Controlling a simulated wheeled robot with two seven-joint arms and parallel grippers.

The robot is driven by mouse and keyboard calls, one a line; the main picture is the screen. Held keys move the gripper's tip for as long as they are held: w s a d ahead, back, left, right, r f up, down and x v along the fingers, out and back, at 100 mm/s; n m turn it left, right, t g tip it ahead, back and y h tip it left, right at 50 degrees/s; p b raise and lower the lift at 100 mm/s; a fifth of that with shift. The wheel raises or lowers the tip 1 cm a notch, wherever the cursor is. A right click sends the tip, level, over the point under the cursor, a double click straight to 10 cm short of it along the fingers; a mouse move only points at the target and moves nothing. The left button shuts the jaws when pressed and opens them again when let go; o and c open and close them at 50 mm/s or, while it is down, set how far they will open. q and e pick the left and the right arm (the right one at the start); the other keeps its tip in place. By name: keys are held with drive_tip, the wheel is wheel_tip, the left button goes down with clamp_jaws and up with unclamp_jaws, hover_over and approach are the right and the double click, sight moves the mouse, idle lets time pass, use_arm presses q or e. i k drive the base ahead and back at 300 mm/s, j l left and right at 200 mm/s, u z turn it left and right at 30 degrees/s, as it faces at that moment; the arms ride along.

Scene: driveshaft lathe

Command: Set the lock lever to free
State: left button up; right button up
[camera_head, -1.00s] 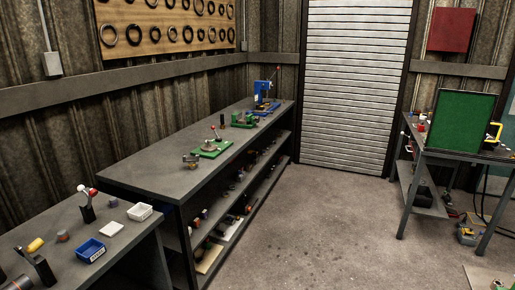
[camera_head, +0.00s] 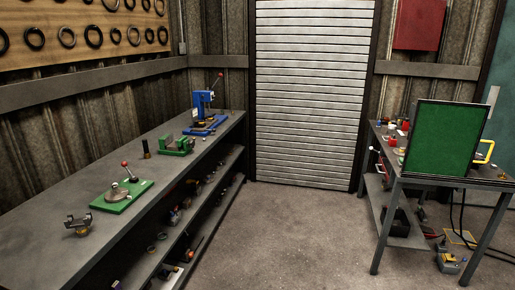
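Which part is the lock lever is not clear from this view. A lever with a red knob (camera_head: 125,165) rises, tilted, from a round metal base (camera_head: 121,191) on a green plate (camera_head: 122,198) on the long bench at left. Farther back, a blue press (camera_head: 203,107) has a raised arm with a red knob (camera_head: 220,75). A small metal fixture (camera_head: 78,224) stands in front of the green plate. Neither of my grippers shows.
The long grey bench (camera_head: 50,250) has a lower shelf with several small parts. A green vise-like block (camera_head: 176,147) and a dark cylinder (camera_head: 146,148) stand on it. A table (camera_head: 480,181) with a green panel (camera_head: 446,138) is at right. The floor (camera_head: 290,235) between is clear.

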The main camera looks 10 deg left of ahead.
sight(124, 163)
drive_tip(key=i+u, duration=0.15)
drive_tip(key=i, duration=0.65)
drive_tip(key=i+l+u, duration=0.15)
drive_tip(key=i, duration=0.65)
